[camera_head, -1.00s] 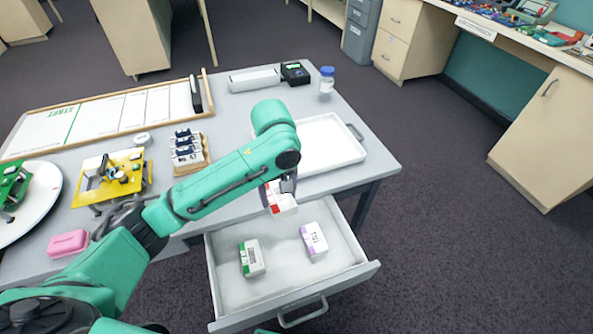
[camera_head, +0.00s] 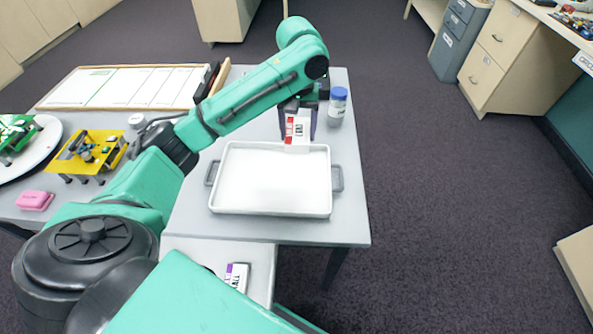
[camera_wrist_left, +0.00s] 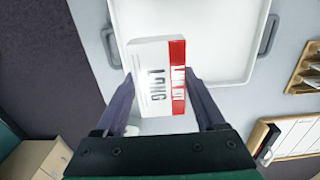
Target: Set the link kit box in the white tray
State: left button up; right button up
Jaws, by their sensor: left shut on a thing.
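The link kit box (camera_head: 298,131) is white with a red band and dark print. My left gripper (camera_head: 298,108) is shut on it, with one finger on each side, as the left wrist view also shows for the box (camera_wrist_left: 152,82). The white tray (camera_head: 270,185) lies empty on the grey table, with a dark handle at each end. The box appears held above the tray's far rim. The tray also shows in the left wrist view (camera_wrist_left: 225,40), partly covered by the box. My right gripper is not in view.
A blue-capped bottle (camera_head: 338,106) stands just right of the held box. A whiteboard (camera_head: 125,88), yellow model (camera_head: 88,150) and pink block (camera_head: 35,200) are at left.

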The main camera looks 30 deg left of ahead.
aim_at(297, 179)
pick_arm(q)
notch_tip(297, 179, down, 17)
jog(key=shift+r, duration=0.2)
jog(key=o, duration=1.4)
jog(key=shift+f, duration=0.1)
notch_tip(297, 179, up, 12)
jog(key=shift+r, duration=0.2)
jog(key=shift+f, duration=0.1)
